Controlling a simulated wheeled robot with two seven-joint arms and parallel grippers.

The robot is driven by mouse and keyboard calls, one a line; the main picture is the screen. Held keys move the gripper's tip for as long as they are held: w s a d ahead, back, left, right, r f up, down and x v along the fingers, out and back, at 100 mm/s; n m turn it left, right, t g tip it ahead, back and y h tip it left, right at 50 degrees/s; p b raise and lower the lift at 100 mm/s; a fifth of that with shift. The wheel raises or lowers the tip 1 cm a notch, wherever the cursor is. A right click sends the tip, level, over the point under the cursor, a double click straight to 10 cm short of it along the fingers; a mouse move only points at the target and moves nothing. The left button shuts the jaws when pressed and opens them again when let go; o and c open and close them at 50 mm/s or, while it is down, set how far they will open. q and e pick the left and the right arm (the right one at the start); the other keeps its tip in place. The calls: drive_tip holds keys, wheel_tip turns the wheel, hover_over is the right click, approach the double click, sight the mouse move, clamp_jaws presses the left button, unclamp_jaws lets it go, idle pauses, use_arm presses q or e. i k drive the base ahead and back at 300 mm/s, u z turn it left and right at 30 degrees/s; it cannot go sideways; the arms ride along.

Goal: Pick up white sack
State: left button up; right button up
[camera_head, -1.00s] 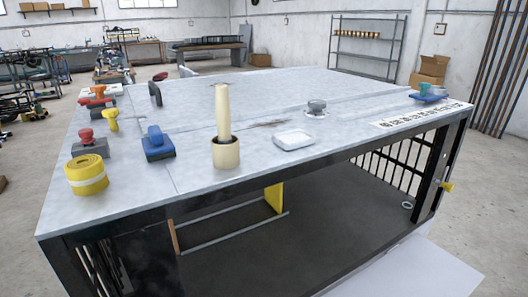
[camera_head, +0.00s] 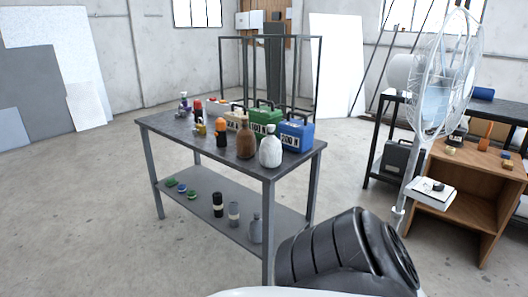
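A white rounded thing with a narrow neck, which looks like the white sack (camera_head: 270,147), stands upright on the near right part of a dark metal table (camera_head: 165,122). A brown one of similar shape (camera_head: 245,142) stands just left of it. A blue case (camera_head: 297,133) stands close behind it to the right. A black, ribbed link, apparently of my own arm, shows at the bottom right, in front of the table's near right corner. Neither gripper shows in the view, and nothing is seen touching the white sack.
A green case (camera_head: 265,120) and several bottles crowd the tabletop. The lower shelf (camera_head: 190,208) holds several small items. A standing fan (camera_head: 445,75) and a wooden cabinet (camera_head: 460,215) are at right. The floor left of the table is clear.

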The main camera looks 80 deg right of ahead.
sight(271, 150)
drive_tip(key=k, duration=0.25)
drive_tip(key=z, duration=2.4)
drive_tip(key=i, duration=0.5)
drive_tip(key=u, duration=1.45)
drive_tip(key=i, duration=3.45)
drive_tip(key=z, duration=3)
drive_tip(key=i, duration=0.15)
drive_tip(key=z, duration=0.15)
